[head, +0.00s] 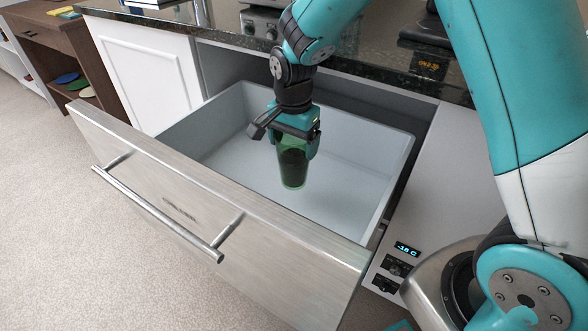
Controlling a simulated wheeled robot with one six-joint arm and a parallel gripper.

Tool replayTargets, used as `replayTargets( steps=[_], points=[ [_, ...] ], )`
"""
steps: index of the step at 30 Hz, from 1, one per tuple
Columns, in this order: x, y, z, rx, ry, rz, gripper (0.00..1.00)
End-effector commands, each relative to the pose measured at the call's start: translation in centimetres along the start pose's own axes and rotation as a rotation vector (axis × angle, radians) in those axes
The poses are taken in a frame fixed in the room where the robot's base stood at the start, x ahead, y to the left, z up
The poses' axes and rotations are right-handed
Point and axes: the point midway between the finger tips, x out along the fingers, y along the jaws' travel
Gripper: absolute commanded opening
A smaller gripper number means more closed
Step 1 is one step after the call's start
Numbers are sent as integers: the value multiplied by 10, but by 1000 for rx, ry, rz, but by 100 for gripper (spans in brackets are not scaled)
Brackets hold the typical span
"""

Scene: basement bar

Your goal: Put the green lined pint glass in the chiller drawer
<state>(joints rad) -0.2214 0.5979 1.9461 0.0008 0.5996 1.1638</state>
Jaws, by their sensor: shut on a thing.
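My gripper (291,140) points down over the open chiller drawer (225,155) and is shut on the green pint glass (293,170). The glass is upright, see-through green and dark inside; its upper part is hidden by my gripper. It shows against the drawer's inner floor; I cannot tell whether its base touches the floor. The drawer is pulled out, with a brushed steel front, a long bar handle (155,215) and a pale grey, otherwise empty inside.
A dark stone counter (235,35) with appliances runs behind the drawer. A control panel (400,262) showing a blue readout is right of it. A brown shelf unit (60,50) stands far left. The carpet (60,220) in front is clear.

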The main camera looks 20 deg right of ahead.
Motion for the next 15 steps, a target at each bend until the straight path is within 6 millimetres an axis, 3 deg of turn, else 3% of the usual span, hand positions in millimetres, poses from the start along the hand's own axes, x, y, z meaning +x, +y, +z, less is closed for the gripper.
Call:
replayTargets(
  steps=[3,11,15],
  points=[
    [24,0,0,0,0,0,19],
    [41,-1,0,-1,1,-2,19],
    [62,0,0,-1,0,0,19]
  ],
)
